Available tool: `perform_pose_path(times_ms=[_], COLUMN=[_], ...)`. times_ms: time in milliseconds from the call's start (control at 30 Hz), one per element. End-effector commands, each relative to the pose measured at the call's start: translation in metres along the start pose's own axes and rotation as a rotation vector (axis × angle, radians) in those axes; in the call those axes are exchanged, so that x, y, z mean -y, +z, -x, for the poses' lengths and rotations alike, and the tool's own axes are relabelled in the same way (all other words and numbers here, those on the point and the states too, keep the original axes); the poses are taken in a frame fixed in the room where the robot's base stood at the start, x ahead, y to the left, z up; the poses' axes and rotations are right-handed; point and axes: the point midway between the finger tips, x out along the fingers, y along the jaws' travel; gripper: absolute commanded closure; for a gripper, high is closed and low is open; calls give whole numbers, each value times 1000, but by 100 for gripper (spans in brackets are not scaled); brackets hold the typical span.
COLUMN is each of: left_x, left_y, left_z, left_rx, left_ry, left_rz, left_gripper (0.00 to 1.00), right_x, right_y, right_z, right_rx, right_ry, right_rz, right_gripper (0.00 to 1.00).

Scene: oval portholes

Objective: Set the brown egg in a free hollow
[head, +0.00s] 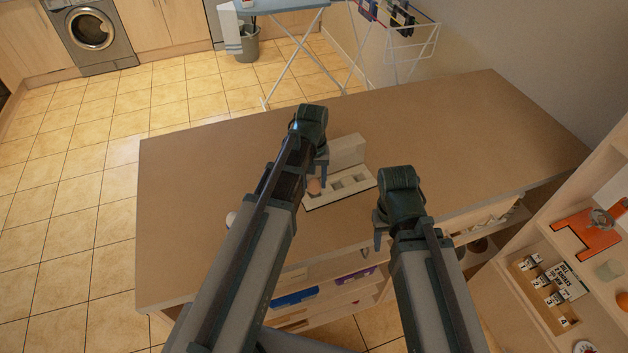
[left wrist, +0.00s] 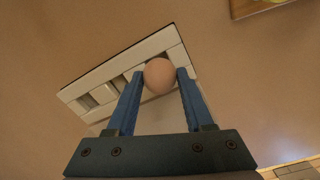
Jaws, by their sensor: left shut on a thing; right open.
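The brown egg (left wrist: 159,75) is between the two blue fingers of my left gripper (left wrist: 160,80), which is shut on it. In the head view the egg (head: 314,186) shows just below my left gripper (head: 319,174), at the left end of the white egg box (head: 347,150). The box has a raised back and a row of hollows; those to the right of the egg look empty. In the left wrist view the egg overlaps the box (left wrist: 72,93), and I cannot tell whether it touches it. My right gripper (head: 379,236) is open and empty, right of the box.
The box stands on a brown counter (head: 440,130) with wide clear room around it. A small white round thing (head: 231,218) is partly hidden behind my left arm. A shelf unit (head: 540,290) with small items stands at the right, beyond the counter.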

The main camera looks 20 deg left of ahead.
Motion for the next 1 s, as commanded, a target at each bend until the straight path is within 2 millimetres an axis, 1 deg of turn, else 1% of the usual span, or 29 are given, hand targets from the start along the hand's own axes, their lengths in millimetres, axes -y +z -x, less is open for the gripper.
perform_pose_path(times_ms=[500, 1000], left_x=[0, 0], left_y=[0, 0], left_z=[0, -9], left_rx=[0, 0], left_ry=[0, 0], left_rz=[0, 0], left_gripper=[67, 67], right_x=[0, 1], right_y=[0, 0], right_z=[0, -9], right_rx=[0, 0], right_ry=[0, 0], right_rz=[0, 0], right_gripper=[50, 50])
